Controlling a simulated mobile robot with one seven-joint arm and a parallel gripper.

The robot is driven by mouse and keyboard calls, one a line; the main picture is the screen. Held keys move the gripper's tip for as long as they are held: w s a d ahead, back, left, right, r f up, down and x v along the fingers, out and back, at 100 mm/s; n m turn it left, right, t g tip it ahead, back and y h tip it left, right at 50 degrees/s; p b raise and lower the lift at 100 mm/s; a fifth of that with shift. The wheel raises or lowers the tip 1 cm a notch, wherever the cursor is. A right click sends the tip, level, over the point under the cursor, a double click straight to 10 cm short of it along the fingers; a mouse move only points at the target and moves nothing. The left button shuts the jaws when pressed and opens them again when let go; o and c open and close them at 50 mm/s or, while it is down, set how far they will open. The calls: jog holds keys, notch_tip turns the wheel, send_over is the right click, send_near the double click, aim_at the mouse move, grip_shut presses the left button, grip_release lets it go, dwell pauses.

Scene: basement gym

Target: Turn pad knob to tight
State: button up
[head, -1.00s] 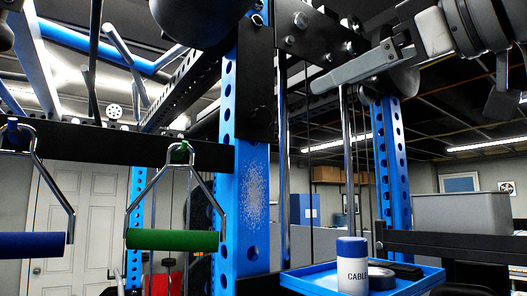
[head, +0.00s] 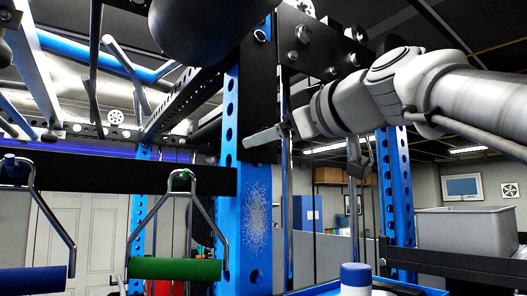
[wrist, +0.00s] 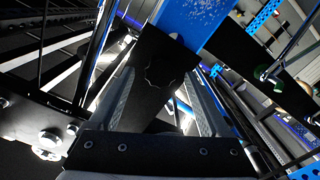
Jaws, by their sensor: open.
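A dark lobed knob shape (wrist: 166,74) shows faintly against a black plate (wrist: 150,50) in the wrist view, ahead of and between my finger tips. Its outline is hard to make out, and I cannot read any mark on it. My gripper (wrist: 160,78) is open, with one grey finger on each side and nothing held. In the head view my gripper (head: 262,138) reaches in from the right, in front of the black plate on the blue upright (head: 258,210). I cannot tell whether the fingers touch anything. The knob cannot be made out in the head view.
A dark rounded roller pad (head: 205,28) hangs at upper left of my gripper. Green (head: 175,269) and blue (head: 32,280) handles hang at left. A blue-capped container (head: 355,280) stands on a blue tray below. Steel guide rods (head: 288,215) stand just right of the upright.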

jog(key=shift+w+a, duration=0.3)
jog(key=shift+w, duration=0.1)
jog(key=shift+c, duration=0.2)
grip_shut()
jog(key=shift+m, duration=0.4)
jog(key=m, duration=1.2)
jog(key=m+p, duration=0.1)
jog(key=m, duration=0.6)
jog(key=shift+w+d+f, duration=0.1)
jog(key=shift+d, duration=0.15)
jog(key=shift+m, duration=0.3)
